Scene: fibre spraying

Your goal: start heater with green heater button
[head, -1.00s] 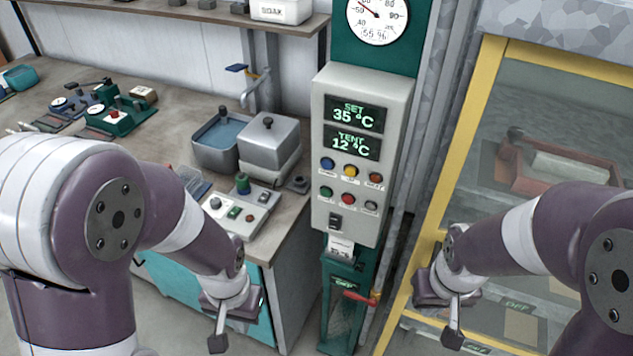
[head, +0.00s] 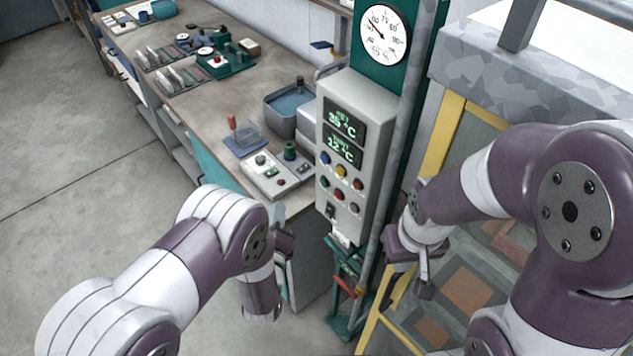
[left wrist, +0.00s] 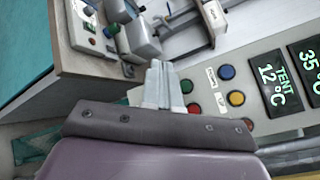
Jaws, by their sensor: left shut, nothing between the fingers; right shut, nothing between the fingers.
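The grey control panel (head: 350,150) has two displays, reading 35 °C and 12 °C, above two rows of coloured buttons. The green button (head: 325,182) is at the left of the lower row, above a dark switch (head: 331,211). In the left wrist view the green button (left wrist: 186,86) shows just right of my left gripper's fingertips (left wrist: 161,68). The fingers are shut and empty; I cannot tell whether they touch the panel. In the head view my left arm mostly hides this gripper. My right gripper (head: 425,285) is shut and empty, right of the panel.
A workbench (head: 215,95) with a small button box (head: 272,176) and a water basin (head: 290,103) stands left of the panel. A round gauge (head: 383,35) is above it. Open floor (head: 80,190) lies at left.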

